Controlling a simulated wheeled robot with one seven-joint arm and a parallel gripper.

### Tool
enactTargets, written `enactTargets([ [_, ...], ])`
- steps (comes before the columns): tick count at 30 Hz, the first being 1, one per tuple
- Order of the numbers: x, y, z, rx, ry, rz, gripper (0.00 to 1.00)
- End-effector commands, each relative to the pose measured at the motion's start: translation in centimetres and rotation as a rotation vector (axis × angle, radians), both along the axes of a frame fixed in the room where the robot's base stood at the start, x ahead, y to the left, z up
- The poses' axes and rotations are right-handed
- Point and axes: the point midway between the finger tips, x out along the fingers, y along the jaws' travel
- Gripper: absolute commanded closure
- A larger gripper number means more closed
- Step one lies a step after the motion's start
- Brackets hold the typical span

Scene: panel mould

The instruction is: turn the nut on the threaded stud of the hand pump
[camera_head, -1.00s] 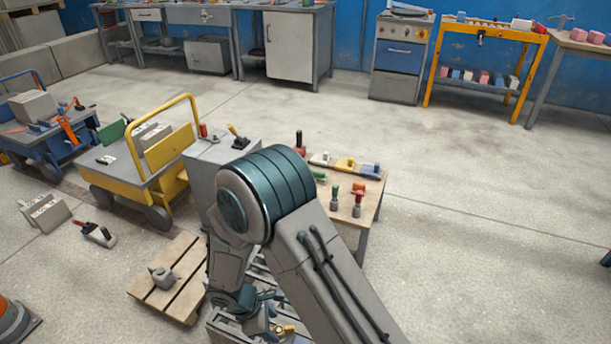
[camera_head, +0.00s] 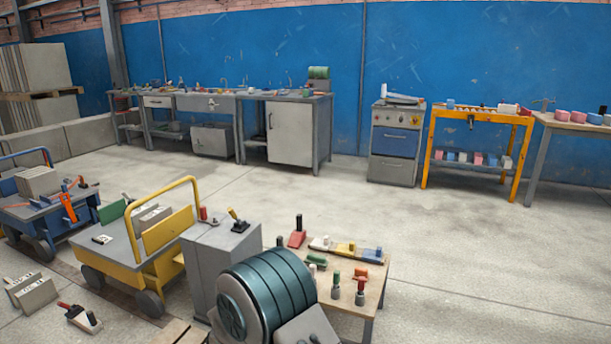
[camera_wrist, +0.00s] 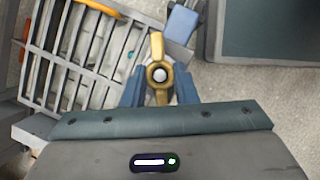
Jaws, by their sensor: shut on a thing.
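A brass wing nut (camera_wrist: 157,46) sits around the pale round end of a threaded stud (camera_wrist: 160,75), in the middle of the wrist view. My gripper (camera_wrist: 159,88) has its two blue fingers on either side of the nut's lower part and is shut on it. The nut's wings run roughly up and down in that picture. A blue block (camera_wrist: 183,22) lies just behind the nut; I cannot tell whether it is part of the hand pump. The rest of the pump is hidden. In the head view neither nut nor gripper shows, only my arm.
A grey barred metal frame (camera_wrist: 75,60) fills the left of the wrist view, and a dark flat panel (camera_wrist: 265,30) the upper right. In the head view, a small wooden table (camera_head: 347,297) with tools, a grey cabinet (camera_head: 205,262) and a yellow cart (camera_head: 120,250) stand close by.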

Motion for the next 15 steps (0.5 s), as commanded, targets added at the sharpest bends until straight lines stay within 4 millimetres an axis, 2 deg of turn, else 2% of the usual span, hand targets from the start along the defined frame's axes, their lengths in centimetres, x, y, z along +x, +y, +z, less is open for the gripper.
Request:
enactTargets([
  [6,0.20,0.00,0.03,0.001,0.000,-0.245,1.00],
  [15,0.19,0.03,0.02,0.001,0.000,-0.278,1.00],
])
